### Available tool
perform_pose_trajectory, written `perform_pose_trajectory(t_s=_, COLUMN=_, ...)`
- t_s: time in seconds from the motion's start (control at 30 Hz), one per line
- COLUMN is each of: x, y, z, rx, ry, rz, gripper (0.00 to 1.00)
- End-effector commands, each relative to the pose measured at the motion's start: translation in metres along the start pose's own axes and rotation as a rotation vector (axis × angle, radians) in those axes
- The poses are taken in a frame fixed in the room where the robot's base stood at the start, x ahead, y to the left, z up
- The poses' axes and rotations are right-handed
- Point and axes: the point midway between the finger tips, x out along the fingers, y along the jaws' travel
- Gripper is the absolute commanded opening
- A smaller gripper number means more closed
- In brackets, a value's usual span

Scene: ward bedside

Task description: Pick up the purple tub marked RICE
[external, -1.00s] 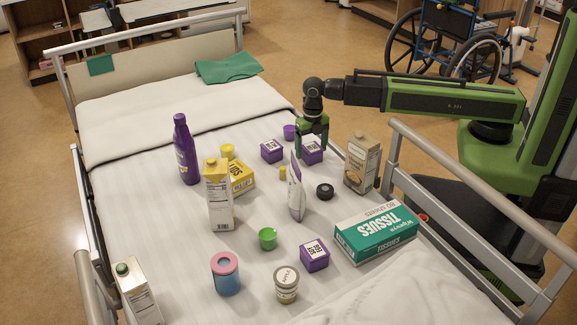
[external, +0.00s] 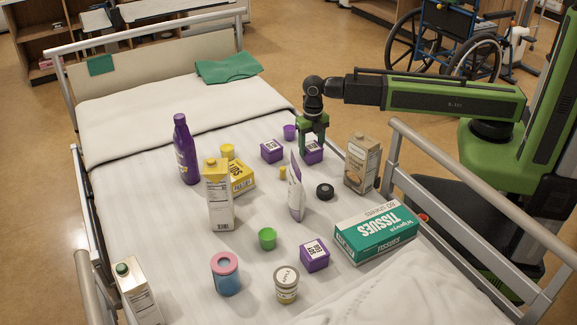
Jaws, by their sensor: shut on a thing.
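Three purple tubs with white labels stand on the bed; the labels are too small for me to read surely. One purple tub (external: 314,153) is at the far right of the group, under my gripper (external: 313,152). My gripper points down and is shut on this tub, whose upper part is partly hidden by the jaws. The tub looks upright and at or very near the sheet. A second purple tub (external: 271,151) stands just to its left, apart from it. A third purple tub (external: 314,256) stands nearer the front, beside the tissue box.
A carton (external: 361,163) stands right of my gripper, with a black round item (external: 324,191) and a white pouch (external: 297,190) in front. A purple cup (external: 289,132) is just behind. The tissue box (external: 375,232) lies near the bed rail (external: 450,210). Bare sheet lies behind.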

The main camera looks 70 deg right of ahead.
Motion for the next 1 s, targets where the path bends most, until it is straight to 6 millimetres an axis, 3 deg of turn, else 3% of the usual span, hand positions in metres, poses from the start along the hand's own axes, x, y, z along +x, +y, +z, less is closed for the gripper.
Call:
perform_pose_trajectory(t_s=0.27, x=-0.046, y=0.000, z=0.000, rx=0.000, ry=0.000, rz=0.000, gripper=0.09)
perform_pose_trajectory(t_s=0.7, x=-0.099, y=-0.090, z=0.037, rx=0.003, ry=0.000, rz=0.000, gripper=0.09)
perform_pose_trajectory(t_s=1.0, x=-0.106, y=-0.107, z=0.046, rx=0.000, ry=0.000, rz=0.000, gripper=0.09)
